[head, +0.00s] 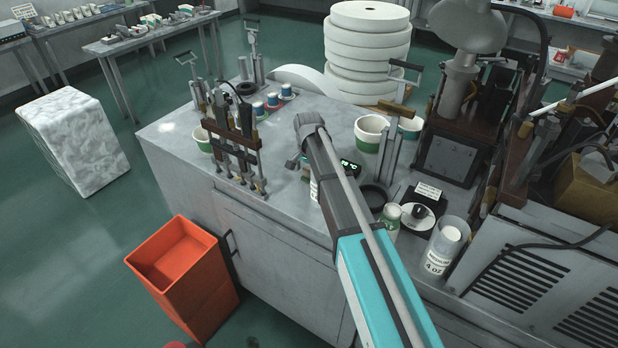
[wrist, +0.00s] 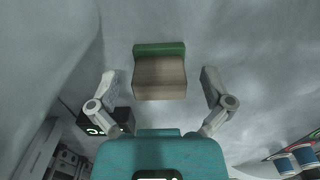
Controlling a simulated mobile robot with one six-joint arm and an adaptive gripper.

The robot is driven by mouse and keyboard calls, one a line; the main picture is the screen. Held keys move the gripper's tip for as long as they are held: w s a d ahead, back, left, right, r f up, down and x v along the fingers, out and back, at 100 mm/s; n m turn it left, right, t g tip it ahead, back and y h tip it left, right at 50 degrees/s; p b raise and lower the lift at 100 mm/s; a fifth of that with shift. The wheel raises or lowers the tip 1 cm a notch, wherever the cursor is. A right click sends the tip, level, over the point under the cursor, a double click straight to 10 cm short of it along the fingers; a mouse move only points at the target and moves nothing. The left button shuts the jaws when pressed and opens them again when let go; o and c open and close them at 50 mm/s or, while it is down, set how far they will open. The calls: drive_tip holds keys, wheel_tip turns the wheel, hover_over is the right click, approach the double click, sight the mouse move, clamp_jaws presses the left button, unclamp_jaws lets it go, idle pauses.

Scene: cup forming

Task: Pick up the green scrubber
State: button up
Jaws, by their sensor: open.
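The green scrubber (wrist: 160,50) shows in the wrist view as a block with a green strip along its far edge and a brown, wood-like body. It lies on the grey metal worktop (wrist: 240,40). My gripper (wrist: 158,76) is open, with one finger to the left and one to the right of the scrubber. There is a visible gap on both sides, and neither finger appears to touch it.
A small box with a green display (wrist: 104,124) stands close to my left finger in the wrist view. In the head view a rack of upright tools (head: 235,150) stands left of my gripper. White and green tubs (head: 370,132) stand right. An orange bin (head: 185,270) is on the floor.

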sight(308, 169)
idle(0.4)
drive_tip(key=c, duration=1.2)
drive_tip(key=shift+r, duration=0.1)
wheel_tip(308, 169, up, 10)
drive_tip(key=p, duration=1)
drive_tip(key=o, duration=0.6)
drive_tip(key=c, duration=0.5)
